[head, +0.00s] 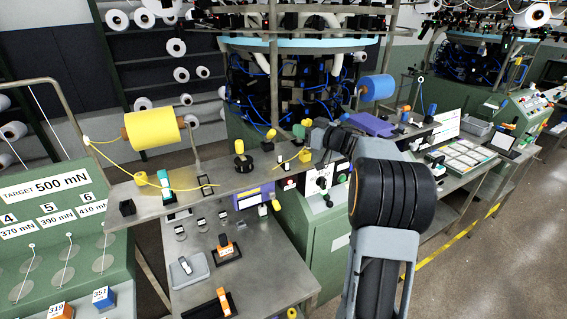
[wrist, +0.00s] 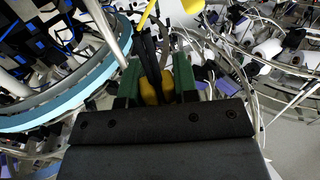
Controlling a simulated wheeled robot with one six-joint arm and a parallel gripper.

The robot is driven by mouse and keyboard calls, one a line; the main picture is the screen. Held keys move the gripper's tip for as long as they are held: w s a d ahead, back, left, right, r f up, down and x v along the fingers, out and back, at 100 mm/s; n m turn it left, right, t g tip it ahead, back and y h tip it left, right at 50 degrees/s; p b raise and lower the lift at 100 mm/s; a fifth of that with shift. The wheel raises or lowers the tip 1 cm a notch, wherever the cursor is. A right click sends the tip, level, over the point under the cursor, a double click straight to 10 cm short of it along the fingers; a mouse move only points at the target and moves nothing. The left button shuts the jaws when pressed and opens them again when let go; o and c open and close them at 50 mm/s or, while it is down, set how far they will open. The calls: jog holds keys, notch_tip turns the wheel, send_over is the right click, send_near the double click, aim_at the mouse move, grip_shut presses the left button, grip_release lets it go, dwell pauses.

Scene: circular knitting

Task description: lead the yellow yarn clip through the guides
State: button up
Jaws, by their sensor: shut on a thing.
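My gripper's green fingers show in the wrist view (wrist: 157,80), shut on the yellow yarn clip (wrist: 150,92), with a dark upright piece in front of it. In the head view my gripper (head: 301,131) is above the shelf's right part, partly hidden by my arm. Further right are a black frame guide (head: 206,185) and a black round guide (head: 242,162). Whether yarn lies in these guides is unclear.
The metal shelf (head: 187,205) runs above a lower worktable with small tools. A yellow-capped post (head: 271,134) stands near my gripper. A blue spool (head: 376,88) and purple box (head: 369,124) are to the right. The knitting machine (head: 290,85) rises behind.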

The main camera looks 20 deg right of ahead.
jog(key=shift+f+b, duration=0.3)
jog(key=shift+f, duration=0.95)
dwell(0.7)
jog(key=shift+f, duration=0.35)
jog(key=shift+f, duration=0.35)
jog(key=shift+f+b, duration=0.25)
jog(key=shift+b, duration=0.05)
jog(key=shift+f, duration=0.5)
dwell(0.6)
jog(key=o, duration=0.9)
jog(key=b+v, duration=0.3)
jog(key=v, duration=1)
jog(key=shift+s+d+b, duration=0.2)
jog(key=shift+s+b, duration=0.15)
jog(key=shift+b, duration=0.05)
